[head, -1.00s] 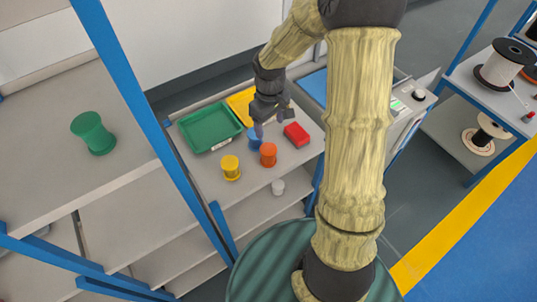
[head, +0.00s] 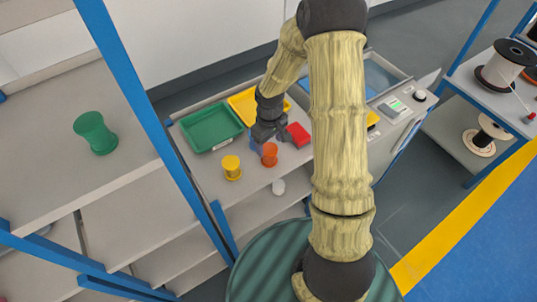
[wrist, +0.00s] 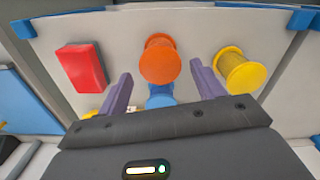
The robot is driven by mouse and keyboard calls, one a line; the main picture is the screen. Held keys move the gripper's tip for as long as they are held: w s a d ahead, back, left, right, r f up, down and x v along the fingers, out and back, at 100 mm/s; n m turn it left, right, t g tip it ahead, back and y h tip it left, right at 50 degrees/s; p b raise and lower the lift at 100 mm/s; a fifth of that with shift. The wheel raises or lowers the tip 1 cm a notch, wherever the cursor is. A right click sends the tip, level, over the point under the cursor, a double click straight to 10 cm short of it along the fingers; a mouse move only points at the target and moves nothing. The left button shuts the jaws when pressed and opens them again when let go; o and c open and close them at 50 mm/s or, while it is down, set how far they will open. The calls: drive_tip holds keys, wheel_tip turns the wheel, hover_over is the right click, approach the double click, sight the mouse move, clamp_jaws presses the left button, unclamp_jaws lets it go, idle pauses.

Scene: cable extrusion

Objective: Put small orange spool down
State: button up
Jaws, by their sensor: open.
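The small orange spool (head: 270,155) stands upright on the grey shelf top, between the yellow spool and the red block. In the wrist view the orange spool (wrist: 160,62) shows its round top just ahead of the gap between my fingertips. My gripper (head: 267,142) is open, low over the shelf just behind the orange spool. Its two purple fingers (wrist: 160,72) are apart, and nothing is seen clamped between them. A blue spool (wrist: 160,97) shows in the gap, partly hidden by the gripper body. In the head view it is mostly hidden by my gripper.
A yellow spool (head: 231,167) stands left of the orange one, and a red block (head: 298,135) lies right. Green (head: 212,127) and yellow (head: 246,106) trays lie behind. A blue post (head: 140,95) rises left.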

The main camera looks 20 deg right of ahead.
sight(269, 148)
wheel_tip(269, 148, down, 4)
drive_tip(key=shift+f, duration=0.15)
drive_tip(key=shift+w+a, duration=0.1)
idle(0.4)
drive_tip(key=c, duration=1)
wheel_tip(269, 148, up, 10)
drive_tip(key=shift+r, duration=0.1)
drive_tip(key=shift+w, duration=0.1)
drive_tip(key=shift+s, duration=0.2)
